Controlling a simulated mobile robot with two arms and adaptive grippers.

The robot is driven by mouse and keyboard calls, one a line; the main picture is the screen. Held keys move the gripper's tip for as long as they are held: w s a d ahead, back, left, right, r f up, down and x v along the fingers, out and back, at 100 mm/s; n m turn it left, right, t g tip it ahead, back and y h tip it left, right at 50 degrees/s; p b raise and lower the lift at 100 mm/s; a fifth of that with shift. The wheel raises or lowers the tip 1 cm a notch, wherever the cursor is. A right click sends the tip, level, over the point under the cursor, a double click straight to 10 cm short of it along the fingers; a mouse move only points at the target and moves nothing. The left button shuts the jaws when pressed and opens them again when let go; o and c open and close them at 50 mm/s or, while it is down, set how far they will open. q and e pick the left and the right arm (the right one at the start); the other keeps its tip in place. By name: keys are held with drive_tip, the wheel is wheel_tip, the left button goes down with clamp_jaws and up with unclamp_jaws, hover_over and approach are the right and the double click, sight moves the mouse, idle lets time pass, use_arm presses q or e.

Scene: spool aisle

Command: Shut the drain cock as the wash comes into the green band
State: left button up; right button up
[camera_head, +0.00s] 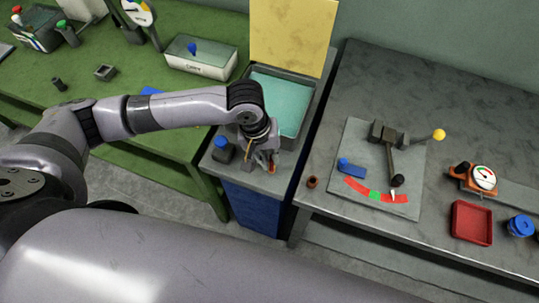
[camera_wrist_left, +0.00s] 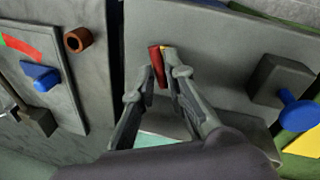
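My left gripper (camera_head: 264,166) reaches down at the front rim of the wash tank (camera_head: 318,97), which holds teal liquid. In the left wrist view its fingers (camera_wrist_left: 162,78) close from both sides on a narrow red handle (camera_wrist_left: 154,58), which I take for the drain cock's; its lower part is hidden by the fingers. On the right bench a grey plate (camera_head: 352,140) carries an arc with red ends and a green band (camera_head: 375,195). A pale pointer (camera_head: 392,194) lies over the red part right of the green. My right gripper is not in view.
A blue-knobbed block (camera_head: 222,148) stands left of my gripper. A small brown cup (camera_head: 312,182) sits at the right bench's edge. A lever with a yellow ball (camera_head: 438,134), an orange gauge (camera_head: 484,178) and a red tray (camera_head: 472,221) are farther right.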

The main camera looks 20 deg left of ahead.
use_arm(q)
clamp_jaws()
drive_tip(key=shift+r+p, duration=0.2)
drive_tip(key=shift+p, duration=0.25)
drive_tip(key=m+p, duration=0.2)
drive_tip(key=p, duration=0.1)
drive_tip(key=shift+r+m+g+p, duration=0.15)
drive_tip(key=shift+m+g+p, duration=0.15)
drive_tip(key=shift+p, duration=0.05)
drive_tip(key=shift+w+m+p, duration=0.1)
drive_tip(key=shift+m+p, duration=0.45)
drive_tip(key=shift+m, duration=0.15)
drive_tip(key=shift+f, duration=0.3)
